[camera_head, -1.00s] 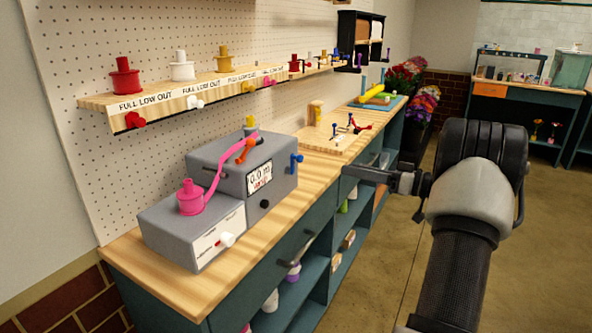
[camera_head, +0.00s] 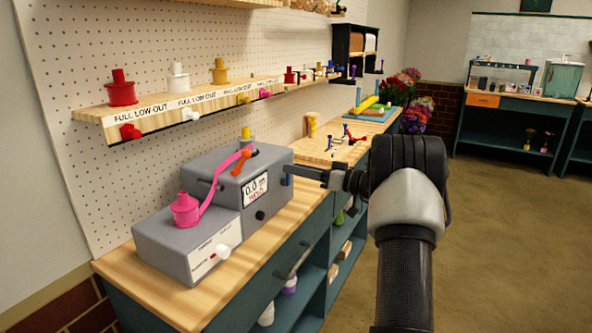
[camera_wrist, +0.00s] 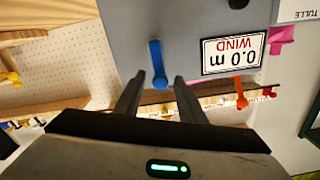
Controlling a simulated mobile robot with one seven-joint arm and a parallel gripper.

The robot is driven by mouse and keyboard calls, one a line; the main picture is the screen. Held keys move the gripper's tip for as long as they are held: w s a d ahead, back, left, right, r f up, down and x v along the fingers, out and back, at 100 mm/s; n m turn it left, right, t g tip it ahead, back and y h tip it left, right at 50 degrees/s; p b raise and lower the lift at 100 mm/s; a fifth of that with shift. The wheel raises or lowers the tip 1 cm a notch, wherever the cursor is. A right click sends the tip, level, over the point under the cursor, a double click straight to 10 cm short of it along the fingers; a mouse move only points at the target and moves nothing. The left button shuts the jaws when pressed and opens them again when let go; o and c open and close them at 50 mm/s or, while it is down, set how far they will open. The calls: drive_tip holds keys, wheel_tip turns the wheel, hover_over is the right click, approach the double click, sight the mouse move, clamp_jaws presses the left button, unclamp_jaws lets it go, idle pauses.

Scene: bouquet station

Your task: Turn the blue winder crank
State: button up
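The grey winder machine (camera_head: 215,195) stands on the wooden bench top, with a display (camera_head: 255,190) reading 0.0 m. Its blue crank (camera_wrist: 157,63) hangs down on the machine's side in the wrist view, its knob near the fingertips. In the head view only a bit of the blue crank (camera_head: 287,180) shows beside my gripper (camera_head: 305,172). In the wrist view my gripper (camera_wrist: 155,88) is open, its two fingers apart on either side of the crank's lower end. I cannot tell whether either finger touches it. An orange lever (camera_head: 241,162) sits by a pink ribbon (camera_head: 222,178).
A shelf (camera_head: 150,125) with coloured spools runs along the pegboard above. Small coloured parts (camera_head: 340,140) lie farther along the bench. Open floor (camera_head: 500,230) is at the right.

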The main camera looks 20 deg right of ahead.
drive_tip(key=shift+w+a, duration=0.3)
drive_tip(key=shift+w, duration=0.05)
drive_tip(key=shift+c, duration=0.2)
clamp_jaws()
drive_tip(key=shift+d, duration=0.1)
